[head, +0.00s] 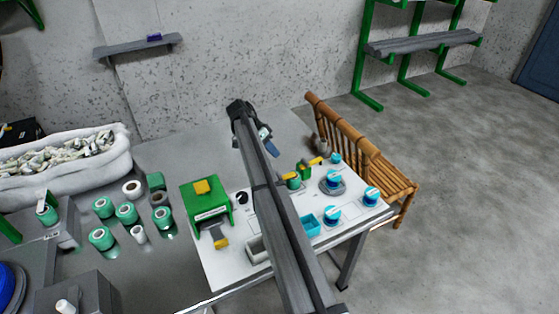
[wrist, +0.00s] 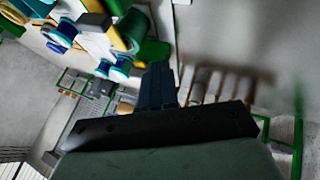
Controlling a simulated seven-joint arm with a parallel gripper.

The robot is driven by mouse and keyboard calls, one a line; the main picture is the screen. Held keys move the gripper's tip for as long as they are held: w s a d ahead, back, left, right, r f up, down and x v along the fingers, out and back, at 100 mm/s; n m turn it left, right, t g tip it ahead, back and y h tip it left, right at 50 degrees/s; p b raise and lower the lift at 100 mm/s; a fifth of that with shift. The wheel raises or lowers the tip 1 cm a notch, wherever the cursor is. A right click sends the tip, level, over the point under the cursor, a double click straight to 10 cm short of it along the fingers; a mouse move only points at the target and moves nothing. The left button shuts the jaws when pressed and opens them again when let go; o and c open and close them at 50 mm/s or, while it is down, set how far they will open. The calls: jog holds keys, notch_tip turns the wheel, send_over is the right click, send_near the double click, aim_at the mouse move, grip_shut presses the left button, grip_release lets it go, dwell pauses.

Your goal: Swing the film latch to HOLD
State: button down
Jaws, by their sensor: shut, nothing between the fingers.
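My gripper (head: 272,149) is shut and empty, its dark blue fingers above the far part of the white work board (head: 222,264). In the wrist view the closed fingers (wrist: 158,84) stand upright in the middle, with nothing between them. A small green fixture with a yellow lever-like part (head: 316,161) stands on the board to the right of my gripper, apart from it. Large yellow and green parts (wrist: 131,30) show close at the top left of the wrist view. I cannot tell for sure which part is the film latch, and no HOLD marking is readable.
Several blue-and-white spools (head: 371,196) and a cyan bin (head: 311,225) stand at the right. My arm covers the board's middle.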

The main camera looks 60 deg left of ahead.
jog(key=v, duration=0.5)
jog(key=shift+w+a+r, duration=0.15)
jog(key=shift+a+r, duration=0.15)
jog(key=shift+a, duration=0.05)
